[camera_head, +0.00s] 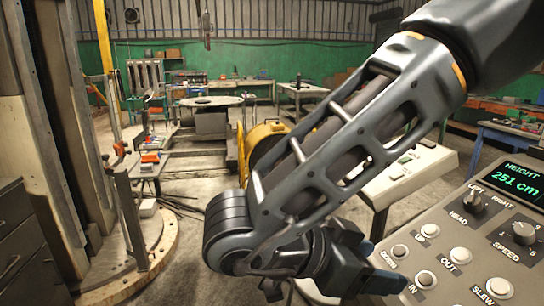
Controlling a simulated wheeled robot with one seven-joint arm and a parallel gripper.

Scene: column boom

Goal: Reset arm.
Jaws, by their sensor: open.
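My gripper (381,266) is at the lower middle, at the end of my folded arm, which comes in from the top right. Its fingers point right and are spread, with nothing seen between them. They are beside the left edge of the grey control panel (447,262), close to the DOWN button (399,251) and the IN button (425,279). I cannot tell whether they touch the panel. My forearm hides part of the room behind it.
A second, pale console (412,175) stands behind. A tall column (75,140) on a round base is at left. Workshop tables line the back.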

